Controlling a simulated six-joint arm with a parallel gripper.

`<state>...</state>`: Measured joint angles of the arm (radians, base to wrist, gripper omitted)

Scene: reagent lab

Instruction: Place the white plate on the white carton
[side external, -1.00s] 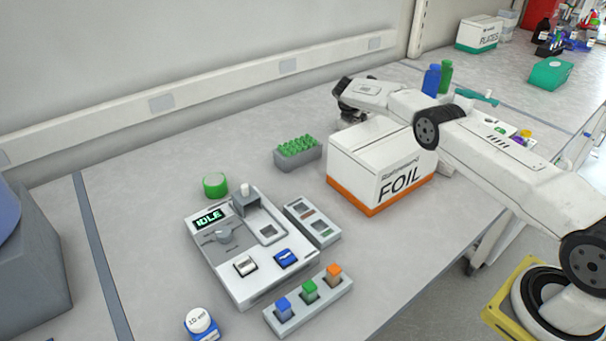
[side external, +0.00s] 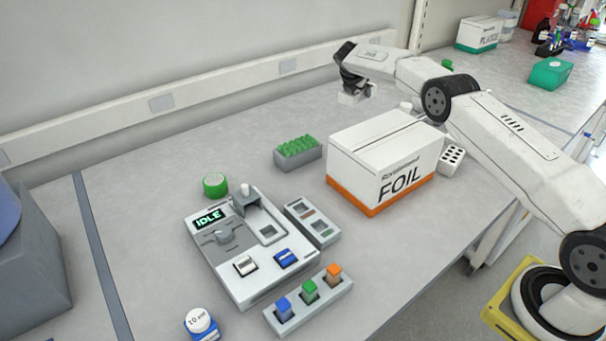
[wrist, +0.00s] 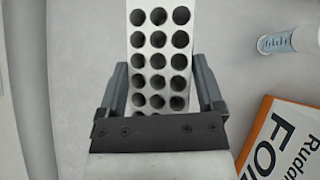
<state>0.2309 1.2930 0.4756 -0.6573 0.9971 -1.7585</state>
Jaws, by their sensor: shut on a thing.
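My gripper (wrist: 160,72) is shut on the white plate (wrist: 147,54), which has rows of dark round holes. The plate lies between the two fingers and runs out of the top of the wrist view. In the side view my gripper (side external: 352,90) is behind and left of the carton, and a small part of the plate (side external: 350,98) shows under it. I cannot tell how high it is held. The white carton (side external: 385,150), marked FOIL with an orange base, stands on the bench with a bare top. Its orange edge and lettering show at the wrist view's lower right (wrist: 285,140).
A white block with dark holes (side external: 452,159) is right of the carton. A grey rack with green tops (side external: 298,152) is left of it. The device reading IDLE (side external: 245,250) is in front. A clear cylinder (wrist: 276,43) is right of the plate.

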